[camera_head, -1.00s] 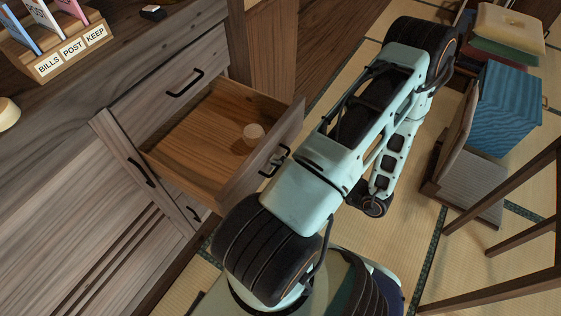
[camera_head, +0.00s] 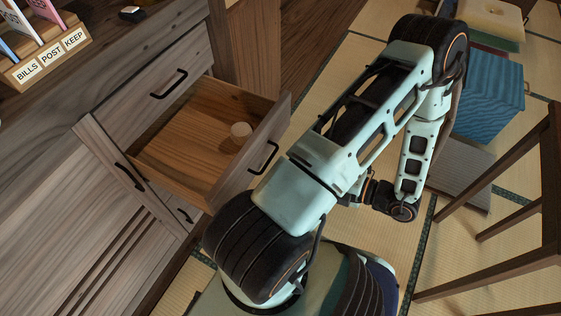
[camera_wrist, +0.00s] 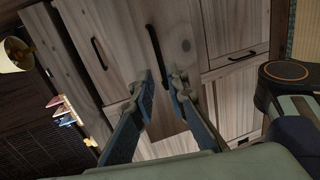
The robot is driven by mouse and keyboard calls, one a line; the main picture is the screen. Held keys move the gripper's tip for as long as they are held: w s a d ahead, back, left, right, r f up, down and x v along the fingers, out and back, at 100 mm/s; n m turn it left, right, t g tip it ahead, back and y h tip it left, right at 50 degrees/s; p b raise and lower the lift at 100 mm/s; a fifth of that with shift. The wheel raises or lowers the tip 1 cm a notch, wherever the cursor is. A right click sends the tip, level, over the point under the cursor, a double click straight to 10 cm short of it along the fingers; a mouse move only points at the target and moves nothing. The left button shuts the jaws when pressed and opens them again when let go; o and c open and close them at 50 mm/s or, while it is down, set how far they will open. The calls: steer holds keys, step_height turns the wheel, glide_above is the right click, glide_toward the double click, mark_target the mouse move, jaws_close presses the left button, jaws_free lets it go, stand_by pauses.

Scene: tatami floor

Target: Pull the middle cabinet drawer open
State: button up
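The middle drawer (camera_head: 235,185) of the grey wooden cabinet stands pulled well out, with its inside showing. In the wrist view, a handle that looks like the same one (camera_wrist: 157,52) lies just beyond the fingertips. My gripper (camera_wrist: 162,82) is open, with a gap between its two fingers and nothing between them. It faces the drawer front (camera_wrist: 185,35). In the head view my arm hides the fingers.
The closed upper drawer (camera_head: 160,80) is above. A cabinet door (camera_head: 115,155) is at the left. A letter holder (camera_head: 45,60) stands on the top. A dark wooden frame (camera_head: 545,200) and a blue box (camera_head: 488,95) are at the right. Tatami floor (camera_head: 350,75) shows bare between.

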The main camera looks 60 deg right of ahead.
steer(key=shift+v, duration=1.55)
